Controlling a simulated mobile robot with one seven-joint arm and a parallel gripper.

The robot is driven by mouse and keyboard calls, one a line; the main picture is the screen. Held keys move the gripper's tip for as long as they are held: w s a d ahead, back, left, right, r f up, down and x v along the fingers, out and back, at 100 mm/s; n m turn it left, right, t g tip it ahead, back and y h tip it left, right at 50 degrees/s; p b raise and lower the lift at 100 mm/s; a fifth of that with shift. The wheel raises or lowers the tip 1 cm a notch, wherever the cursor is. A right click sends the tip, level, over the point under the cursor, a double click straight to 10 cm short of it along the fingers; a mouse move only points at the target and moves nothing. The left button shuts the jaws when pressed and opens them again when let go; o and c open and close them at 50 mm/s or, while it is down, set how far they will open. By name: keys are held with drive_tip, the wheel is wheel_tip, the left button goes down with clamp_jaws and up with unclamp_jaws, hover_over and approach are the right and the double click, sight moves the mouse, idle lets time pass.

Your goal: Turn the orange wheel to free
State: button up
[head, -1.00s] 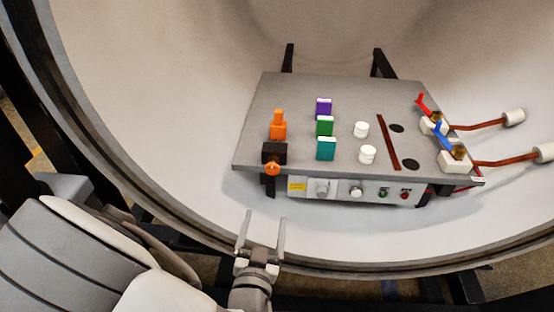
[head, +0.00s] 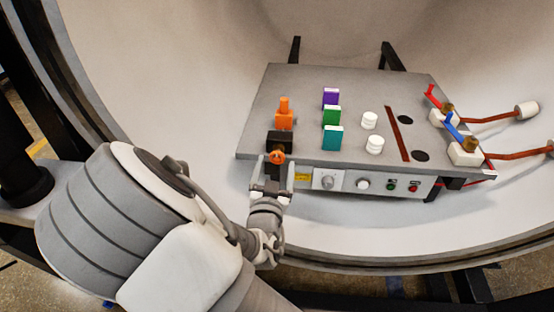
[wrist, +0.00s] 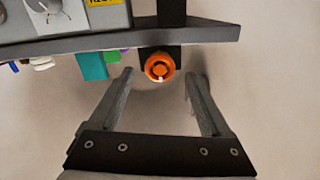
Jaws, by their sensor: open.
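The orange wheel (head: 277,156) is a small round knob on the front of a black block (head: 279,141) at the front left corner of the grey plate. In the wrist view the orange wheel (wrist: 159,66) sits between and just beyond my two fingertips, with a small white mark at its lower edge. My gripper (head: 273,163) is open, one finger to each side of the wheel. In the wrist view my gripper (wrist: 162,75) shows a clear gap between the wheel and each finger. I cannot tell whether the fingertips overlap the wheel in depth.
The grey plate (head: 262,110) carries an orange piece (head: 284,115), purple (head: 331,97), green (head: 331,117) and teal (head: 333,138) blocks, and white cylinders (head: 370,120). A control panel (head: 345,181) hangs under its front edge. Red (head: 433,92) and blue (head: 453,127) levers stand at right.

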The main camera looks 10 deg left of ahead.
sight(277, 158)
drive_tip(key=shift+w+a, duration=0.1)
drive_tip(key=shift+w, duration=1.65)
clamp_jaws()
